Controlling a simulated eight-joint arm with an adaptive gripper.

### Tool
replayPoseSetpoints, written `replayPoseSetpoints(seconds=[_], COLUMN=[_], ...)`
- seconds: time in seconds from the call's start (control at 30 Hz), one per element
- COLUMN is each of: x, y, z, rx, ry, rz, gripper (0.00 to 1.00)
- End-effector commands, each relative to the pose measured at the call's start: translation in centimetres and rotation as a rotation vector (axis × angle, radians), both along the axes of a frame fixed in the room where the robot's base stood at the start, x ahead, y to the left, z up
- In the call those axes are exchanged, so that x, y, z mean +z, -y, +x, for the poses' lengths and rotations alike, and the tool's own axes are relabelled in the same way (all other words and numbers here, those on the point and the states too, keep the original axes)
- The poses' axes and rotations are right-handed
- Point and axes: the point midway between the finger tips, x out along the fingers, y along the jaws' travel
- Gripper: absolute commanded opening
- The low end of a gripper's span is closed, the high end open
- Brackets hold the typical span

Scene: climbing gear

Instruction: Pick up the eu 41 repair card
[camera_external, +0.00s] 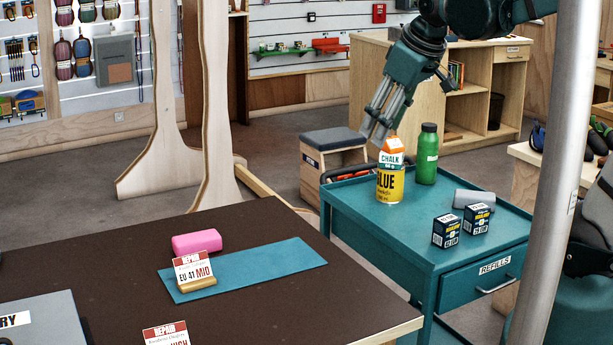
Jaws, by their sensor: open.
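The EU 41 repair card (194,268) is a white card with a red REPAIR header and the words EU 41 MIO. It stands tilted in a small wooden holder (197,284) on a teal mat (265,265) on the dark brown table. My gripper (378,132) is open, pointing down, up and to the right of the card, over the teal cart's back left part. It is close to the chalk carton and glue can in the picture; whether it touches them I cannot tell.
A pink block (197,242) lies just behind the card. A second repair card (166,334) stands at the table's front edge of the picture. The teal cart (400,245) holds a yellow glue can (390,186), a chalk carton (391,158), a green bottle (427,155), a grey roll and two dark boxes. A grey pole (558,170) rises at right.

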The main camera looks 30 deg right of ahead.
Motion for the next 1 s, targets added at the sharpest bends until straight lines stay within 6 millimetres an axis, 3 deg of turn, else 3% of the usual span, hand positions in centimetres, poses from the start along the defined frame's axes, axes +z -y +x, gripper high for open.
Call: replayPoseSetpoints(seconds=[0.57, 1.0], x=[-2.5, -6.1], y=[-7.1, -13.4], z=[7.0, 11.6], rx=[0.272, 0.484], ry=[-0.093, -0.160], rz=[-0.094, -0.161], gripper=[0.43, 0.43])
